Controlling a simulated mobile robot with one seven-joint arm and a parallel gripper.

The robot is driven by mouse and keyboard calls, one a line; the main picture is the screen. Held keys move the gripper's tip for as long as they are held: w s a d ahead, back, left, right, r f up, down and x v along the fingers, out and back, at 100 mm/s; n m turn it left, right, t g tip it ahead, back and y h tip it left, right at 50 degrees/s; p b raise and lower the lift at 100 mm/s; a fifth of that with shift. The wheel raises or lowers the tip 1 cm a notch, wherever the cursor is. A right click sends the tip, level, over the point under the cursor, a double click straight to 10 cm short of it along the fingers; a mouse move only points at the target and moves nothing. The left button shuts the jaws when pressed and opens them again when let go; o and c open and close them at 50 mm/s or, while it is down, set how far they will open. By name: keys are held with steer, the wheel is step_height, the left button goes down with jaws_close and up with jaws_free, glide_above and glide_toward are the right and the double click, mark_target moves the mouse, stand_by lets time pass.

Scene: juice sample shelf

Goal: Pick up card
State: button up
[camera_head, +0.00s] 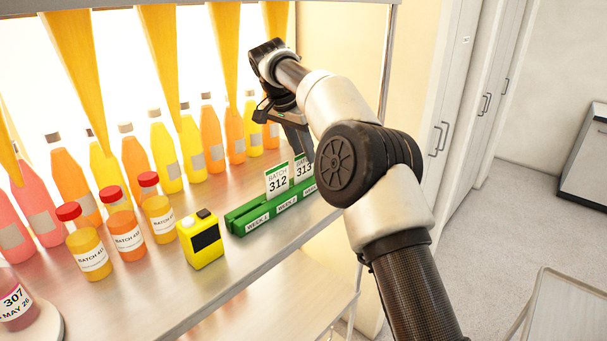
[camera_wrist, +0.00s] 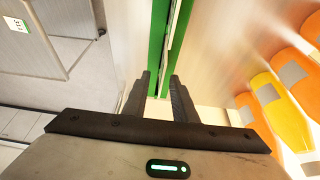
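The green holder (camera_head: 240,222) lies on the shelf with labels such as "WEEK 1" along its front. Two white cards stand upright in it: the "BATCH 312" card (camera_head: 278,182) and, to its right, the "313" card (camera_head: 303,169). My gripper (camera_head: 304,150) is at the holder's right end, its fingers just above or behind the "313" card. In the wrist view my gripper (camera_wrist: 161,78) has its fingers apart with a narrow gap, and the green holder (camera_wrist: 158,40) runs beyond them.
A yellow device (camera_head: 201,240) with a dark screen stands left of the holder. Red-capped sample jars (camera_head: 127,238) and several juice bottles (camera_head: 165,150) fill the shelf's left and back. The wrist view shows a small white-and-green card (camera_wrist: 16,27) on a grey surface at upper left.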

mark_target(307, 165)
steer(key=shift+x, duration=2.95)
steer(key=shift+a, duration=0.2)
jaws_close()
